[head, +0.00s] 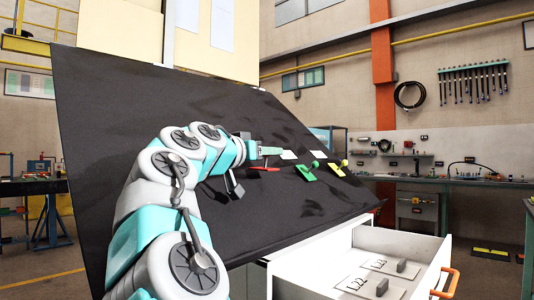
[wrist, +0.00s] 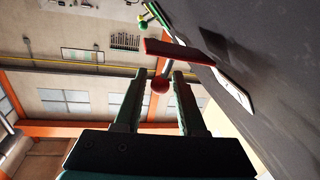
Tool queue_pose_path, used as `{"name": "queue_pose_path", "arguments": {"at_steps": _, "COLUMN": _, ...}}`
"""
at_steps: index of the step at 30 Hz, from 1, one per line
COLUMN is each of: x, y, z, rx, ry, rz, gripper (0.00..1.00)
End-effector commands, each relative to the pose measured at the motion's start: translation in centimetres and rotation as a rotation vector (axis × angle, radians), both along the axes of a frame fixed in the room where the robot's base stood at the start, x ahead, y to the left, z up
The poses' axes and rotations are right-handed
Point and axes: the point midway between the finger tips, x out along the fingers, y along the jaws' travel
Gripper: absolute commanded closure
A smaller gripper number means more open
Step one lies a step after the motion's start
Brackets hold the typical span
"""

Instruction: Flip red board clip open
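The red board clip (wrist: 180,51) is in the upper middle of the wrist view, on the dark tilted board (wrist: 265,90). A short stem joins its red plate to a red ball knob (wrist: 160,85). My gripper (wrist: 160,78) is open, with one finger on each side of the knob near the fingertips. Gaps seem to show on both sides, so I see no firm grip. In the head view, the red plate (head: 265,168) shows just below my gripper (head: 271,151); the knob cannot be made out there.
A green clip (head: 307,172) and a yellow clip (head: 337,171) stand to the right on the board, with white labels (head: 288,155) nearby. An open white drawer (head: 340,242) juts out below the board. The board's lower part is clear.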

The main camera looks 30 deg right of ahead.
Motion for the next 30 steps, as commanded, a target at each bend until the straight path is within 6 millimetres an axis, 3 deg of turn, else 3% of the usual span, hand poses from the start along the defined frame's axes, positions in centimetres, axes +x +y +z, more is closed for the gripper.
{"name": "queue_pose_path", "arguments": {"at_steps": 1, "x": 0.0, "y": 0.0, "z": 0.0, "rx": 0.000, "ry": 0.000, "rz": 0.000, "gripper": 0.67}}
{"name": "queue_pose_path", "arguments": {"at_steps": 10, "x": 0.0, "y": 0.0, "z": 0.0, "rx": 0.000, "ry": 0.000, "rz": 0.000, "gripper": 1.00}}
{"name": "queue_pose_path", "arguments": {"at_steps": 22, "x": 0.1, "y": 0.1, "z": 0.0, "rx": -0.005, "ry": 0.017, "rz": 0.002, "gripper": 1.00}}
{"name": "queue_pose_path", "arguments": {"at_steps": 30, "x": 1.0, "y": 0.5, "z": 0.6, "rx": -0.062, "ry": 0.175, "rz": 0.007, "gripper": 1.00}}
